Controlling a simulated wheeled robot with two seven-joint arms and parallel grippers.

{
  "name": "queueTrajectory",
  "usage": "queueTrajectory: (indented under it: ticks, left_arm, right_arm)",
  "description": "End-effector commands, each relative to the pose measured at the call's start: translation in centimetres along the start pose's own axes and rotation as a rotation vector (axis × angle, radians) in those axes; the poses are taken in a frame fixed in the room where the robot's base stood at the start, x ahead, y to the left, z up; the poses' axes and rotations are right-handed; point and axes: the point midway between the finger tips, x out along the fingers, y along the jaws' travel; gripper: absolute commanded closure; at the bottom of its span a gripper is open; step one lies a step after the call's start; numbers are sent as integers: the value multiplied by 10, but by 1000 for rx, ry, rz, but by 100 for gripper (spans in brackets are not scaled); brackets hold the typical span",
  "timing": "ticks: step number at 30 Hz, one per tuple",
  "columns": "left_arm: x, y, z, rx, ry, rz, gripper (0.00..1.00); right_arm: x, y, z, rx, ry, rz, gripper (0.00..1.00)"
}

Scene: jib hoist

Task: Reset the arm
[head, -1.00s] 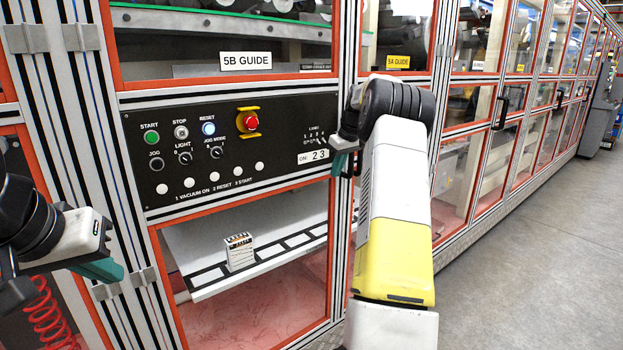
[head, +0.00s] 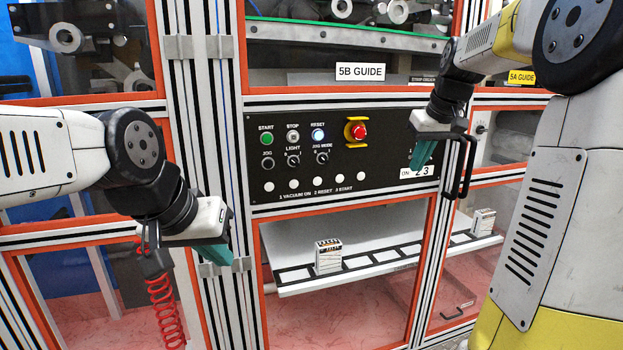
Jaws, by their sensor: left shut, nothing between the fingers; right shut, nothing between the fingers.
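The black control panel (head: 290,185) faces me. It carries a green START button (head: 267,139), a STOP button (head: 293,136), a lit blue-white RESET button (head: 318,135) and a red emergency knob (head: 358,131) on a yellow mount. My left gripper (head: 216,256) is shut and empty, below and left of the panel. My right gripper (head: 424,153) is shut and empty, in front of the panel's right end and partly hiding its markings. In this view it lies beside the black door handle (head: 461,166); I cannot tell if they touch.
A small striped carton (head: 328,257) stands on the white shelf (head: 293,288) behind the lower pane, with another carton (head: 484,222) to the right. A red coiled hose (head: 163,310) hangs at lower left. Aluminium posts and red-framed windows surround the panel.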

Motion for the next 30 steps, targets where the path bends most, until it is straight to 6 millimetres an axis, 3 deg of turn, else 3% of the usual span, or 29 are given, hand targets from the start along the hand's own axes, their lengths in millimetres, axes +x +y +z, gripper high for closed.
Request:
queueTrajectory:
  ticks: [1, 6, 10, 15, 21, 30]
  left_arm:
    - [0, 0, 0, 0, 0, 0, 100]
    - [0, 0, 0, 0, 0, 0, 100]
    - [0, 0, 0, 0, 0, 0, 100]
    - [0, 0, 0, 0, 0, 0, 100]
    - [0, 0, 0, 0, 0, 0, 100]
    - [0, 0, 0, 0, 0, 0, 100]
  right_arm:
    - [-14, -23, 18, 8, 16, 0, 100]
    - [-37, -86, 86, 63, 60, -11, 100]
    - [-40, -125, 145, 106, 94, -28, 100]
    - [-31, -156, 206, 153, 126, -52, 100]
    - [-23, -169, 235, 176, 139, -67, 100]
    - [-22, -169, 236, 176, 139, -67, 100]
